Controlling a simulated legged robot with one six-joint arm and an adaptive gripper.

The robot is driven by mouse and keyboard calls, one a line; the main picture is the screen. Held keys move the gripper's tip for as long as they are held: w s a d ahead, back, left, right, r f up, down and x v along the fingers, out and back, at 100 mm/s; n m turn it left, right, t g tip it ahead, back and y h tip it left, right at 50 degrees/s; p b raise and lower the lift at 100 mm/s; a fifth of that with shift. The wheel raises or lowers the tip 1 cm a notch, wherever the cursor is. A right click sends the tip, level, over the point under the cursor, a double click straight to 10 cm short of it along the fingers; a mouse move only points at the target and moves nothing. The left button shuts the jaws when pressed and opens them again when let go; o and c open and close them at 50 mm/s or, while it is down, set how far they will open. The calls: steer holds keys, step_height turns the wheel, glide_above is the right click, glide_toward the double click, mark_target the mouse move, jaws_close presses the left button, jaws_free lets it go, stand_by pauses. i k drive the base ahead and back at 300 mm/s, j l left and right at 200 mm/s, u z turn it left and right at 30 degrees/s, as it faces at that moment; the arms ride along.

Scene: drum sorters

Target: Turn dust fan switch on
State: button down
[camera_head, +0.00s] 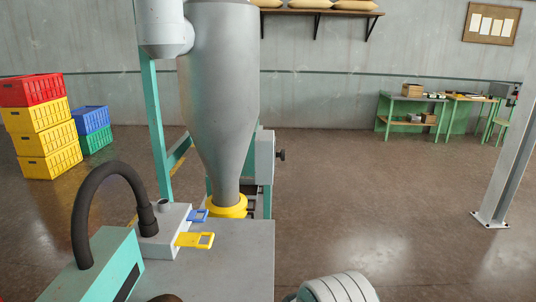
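No part is clearly marked as the dust fan switch. A small control box (505,92) is fixed high on the grey post at the right; its details are too small to read. A dark knob (281,155) sticks out of the right side of a grey box (265,157) behind the large grey hopper (218,85). I cannot tell whether either is the switch. My gripper's fingers do not show. A white ribbed rounded part at the bottom edge may belong to my arm.
A grey-topped machine (235,255) with a black hose (88,200), a yellow handle (195,240) and a blue handle (198,216) stands close in front. Stacked crates (42,130) stand left, green workbenches (408,112) back right. The floor right of centre is open.

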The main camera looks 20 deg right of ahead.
mark_target(281, 154)
steer(key=k+l, duration=0.1)
steer(key=l, duration=0.35)
steer(key=k+l+u, duration=0.1)
steer(key=l, duration=0.3)
steer(key=k+l, duration=0.1)
steer(key=l, duration=0.35)
steer(key=k+l+u, duration=0.1)
steer(key=l, duration=0.3)
steer(key=i+l+z, duration=0.15)
steer(key=i, duration=0.25)
steer(key=i+l+z, duration=0.15)
steer(key=i, duration=0.3)
steer(key=l, duration=0.1)
